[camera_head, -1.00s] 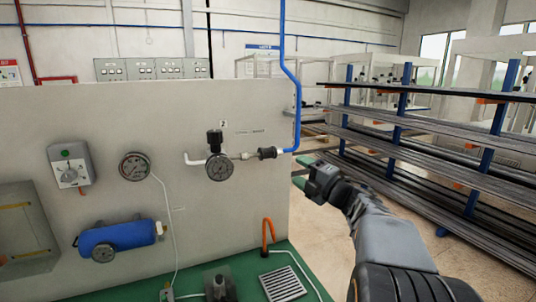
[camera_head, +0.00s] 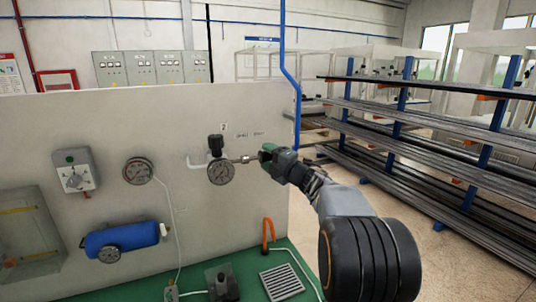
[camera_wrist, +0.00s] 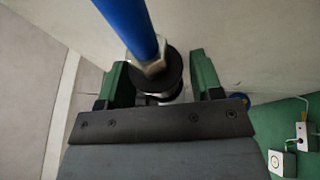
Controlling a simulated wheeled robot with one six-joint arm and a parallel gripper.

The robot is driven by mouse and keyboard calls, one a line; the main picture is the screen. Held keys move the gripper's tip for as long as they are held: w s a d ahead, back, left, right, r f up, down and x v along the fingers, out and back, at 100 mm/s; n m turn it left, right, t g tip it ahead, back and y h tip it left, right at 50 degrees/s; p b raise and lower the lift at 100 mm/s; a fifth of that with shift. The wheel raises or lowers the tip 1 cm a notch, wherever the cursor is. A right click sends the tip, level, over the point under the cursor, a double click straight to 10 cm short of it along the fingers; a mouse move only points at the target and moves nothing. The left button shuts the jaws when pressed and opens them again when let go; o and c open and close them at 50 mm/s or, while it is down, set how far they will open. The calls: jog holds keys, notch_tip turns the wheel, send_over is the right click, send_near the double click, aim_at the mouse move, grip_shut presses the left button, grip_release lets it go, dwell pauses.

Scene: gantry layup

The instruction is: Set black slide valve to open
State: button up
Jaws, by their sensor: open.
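The black slide valve (camera_wrist: 172,72) sits between my jaws in the wrist view, below the metal nut and the blue pipe (camera_wrist: 128,25). In the head view my gripper (camera_head: 268,158) covers it at the right end of the short pipe run on the grey panel (camera_head: 130,105). In the wrist view my gripper (camera_wrist: 161,82) is open, with one green finger on each side of the valve. A gap shows at the right finger; contact at the left one is unclear. The valve's slide position cannot be told.
A pressure gauge with a black regulator (camera_head: 220,170) is just left of my gripper. The blue pipe also rises above it in the head view (camera_head: 297,100). A rack of long bars (camera_head: 430,130) stands at the right. An orange handle (camera_head: 269,230) is below.

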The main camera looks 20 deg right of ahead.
jog(key=shift+w, duration=0.25)
